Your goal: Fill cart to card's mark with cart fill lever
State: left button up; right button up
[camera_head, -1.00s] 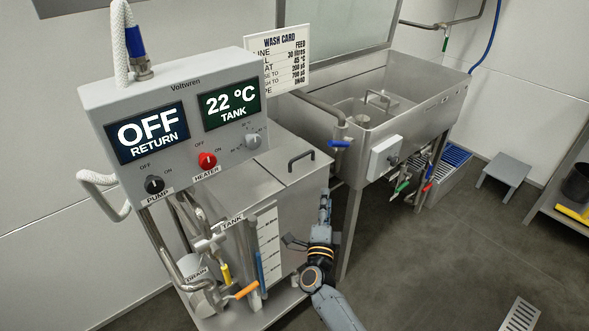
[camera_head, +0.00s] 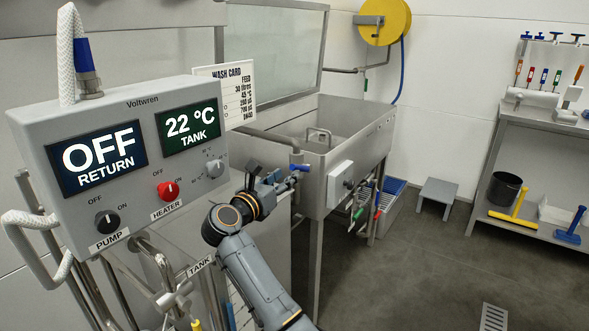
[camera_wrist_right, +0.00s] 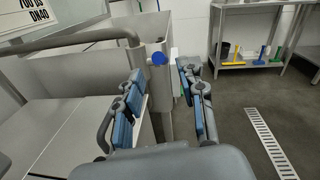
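The cart fill lever looks to be the blue lever (camera_head: 300,167) on the pipe fitting at the sink's front corner. In the right wrist view its blue end (camera_wrist_right: 158,58) shows between and beyond my fingers. My right gripper (camera_head: 282,184) is just left of and below the lever; in the wrist view the gripper (camera_wrist_right: 160,88) is open and empty. The wash card (camera_head: 224,82) lists 30 litres and 45 °C. The cart's control box (camera_head: 140,88) reads OFF RETURN and 22 °C TANK. My right arm hides much of the tank and its level scale (camera_head: 236,300). My left gripper is out of view.
The steel sink (camera_head: 345,130) stands behind the lever, with a grey box (camera_head: 341,184) on its front. Small coloured valves hang below it. A step stool (camera_head: 437,197) and a shelf rack (camera_head: 535,215) stand right. The floor between is clear.

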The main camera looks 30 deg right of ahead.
aim_at(296, 168)
jog(key=x, duration=0.6)
jog(key=shift+w+d, duration=0.2)
jog(key=shift+d, duration=0.05)
grip_shut()
